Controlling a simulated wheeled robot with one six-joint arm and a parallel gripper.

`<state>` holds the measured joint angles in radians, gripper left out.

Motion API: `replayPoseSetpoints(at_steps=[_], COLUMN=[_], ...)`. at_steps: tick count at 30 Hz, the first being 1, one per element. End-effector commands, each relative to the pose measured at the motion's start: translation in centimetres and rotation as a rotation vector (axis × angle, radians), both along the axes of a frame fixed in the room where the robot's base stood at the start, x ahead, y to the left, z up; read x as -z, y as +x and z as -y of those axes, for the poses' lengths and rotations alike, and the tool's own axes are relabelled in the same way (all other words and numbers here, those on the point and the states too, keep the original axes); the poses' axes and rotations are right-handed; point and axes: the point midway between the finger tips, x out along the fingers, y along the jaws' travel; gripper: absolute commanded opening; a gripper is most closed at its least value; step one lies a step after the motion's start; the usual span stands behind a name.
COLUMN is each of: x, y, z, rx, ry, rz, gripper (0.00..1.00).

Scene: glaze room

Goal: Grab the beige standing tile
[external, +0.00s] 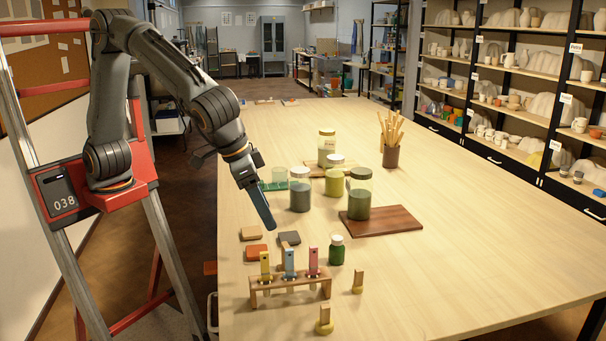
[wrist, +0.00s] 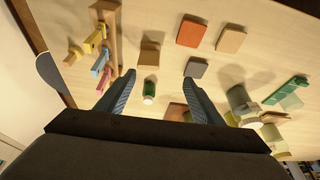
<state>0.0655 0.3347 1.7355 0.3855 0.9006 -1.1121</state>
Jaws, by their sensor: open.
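The beige standing tile (wrist: 149,55) is upright on the table in the wrist view, between the wooden rack and the flat tiles. In the external view the tile (external: 282,245) is partly hidden behind the rack's sticks and beside the dark grey tile. My gripper (wrist: 158,79) is open and empty in the wrist view, its two fingers apart, with the standing tile ahead of the fingertips. In the external view my gripper (external: 268,222) hangs above the table, pointing down toward the tiles.
Flat orange (external: 256,251), beige (external: 252,233) and dark grey (external: 290,238) tiles lie close by. A wooden rack (external: 292,292) holds three coloured sticks. A small green bottle (external: 336,251) stands near it. Glaze jars (external: 300,195) stand farther back. The table's right side is clear.

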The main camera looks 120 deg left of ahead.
Motion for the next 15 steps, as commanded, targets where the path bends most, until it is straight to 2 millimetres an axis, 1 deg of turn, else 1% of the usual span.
replayPoseSetpoints(at_steps=[1, 3, 5, 6, 9, 15], x=[0.3, 0.6, 0.9, 2.6, 4.6, 6.5], y=[1.0, 2.2, 2.9, 2.6, 2.5, 2.8], z=[0.0, 0.0, 0.0, 0.0, -0.1, -0.3], rx=[-0.023, -0.055, -0.075, -0.073, -0.072, -0.072], ry=[0.003, 0.005, 0.007, 0.006, 0.006, 0.005], rz=[0.014, 0.033, 0.045, 0.039, 0.040, 0.042], gripper=[0.61, 0.61, 0.61, 0.61, 0.61, 0.61])
